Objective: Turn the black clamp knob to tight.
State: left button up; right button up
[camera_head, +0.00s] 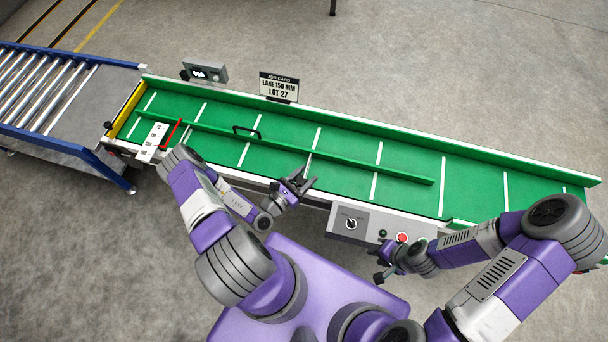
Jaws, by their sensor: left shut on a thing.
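My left gripper (301,183) is at the near edge of the green conveyor, left of the control box. It is shut on a small dark thing, which seems to be the black clamp knob; the fingers hide most of it, and its turn position cannot be read. My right gripper (380,266) is below the control box, its dark fingers apart, with nothing seen between them. A long green guide rail (345,165) with a black handle (247,131) lies along the belt. A red pointer (172,134) stands beside a white scale plate (152,142) at the left end.
The control box (375,225) has a rotary switch, a green button and a red button, close to my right gripper. A job card (279,87) reading "LANE 150 MM LOT 27" and a small display (205,73) stand at the far edge. A roller conveyor (40,90) adjoins at left.

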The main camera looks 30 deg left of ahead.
pick_arm(q)
jog(key=m+g+h, duration=0.1)
jog(key=m+h, duration=0.1)
jog(key=h, duration=0.1)
jog(key=shift+d, duration=0.1)
jog(key=shift+s+d+f+m+g+h+b, duration=0.1)
jog(key=shift+m+g+h+b, duration=0.2)
jog(key=shift+m+h, duration=0.25)
jog(key=shift+f+m+g+h+b, duration=0.1)
jog(key=shift+m+g+h+b, duration=0.1)
jog(key=shift+m+g+h, duration=0.35)
jog(key=m+g+h, duration=0.1)
jog(key=m+g+h+b, duration=0.1)
jog(key=h, duration=0.1)
jog(key=shift+s+d, duration=0.15)
jog(key=shift+d, duration=0.05)
jog(key=shift+s+d+r+m+g+h+b, duration=0.1)
jog(key=shift+m+g+h+b, duration=0.5)
jog(key=shift+g, duration=0.3)
jog(key=shift+s+d+m+g+h+b, duration=0.1)
jog(key=shift+m+g+h+b, duration=0.35)
jog(key=shift+m+g+h, duration=0.35)
jog(key=shift+g, duration=0.25)
jog(key=o, duration=1)
jog(key=shift+r, duration=0.1)
jog(key=shift+c, duration=0.2)
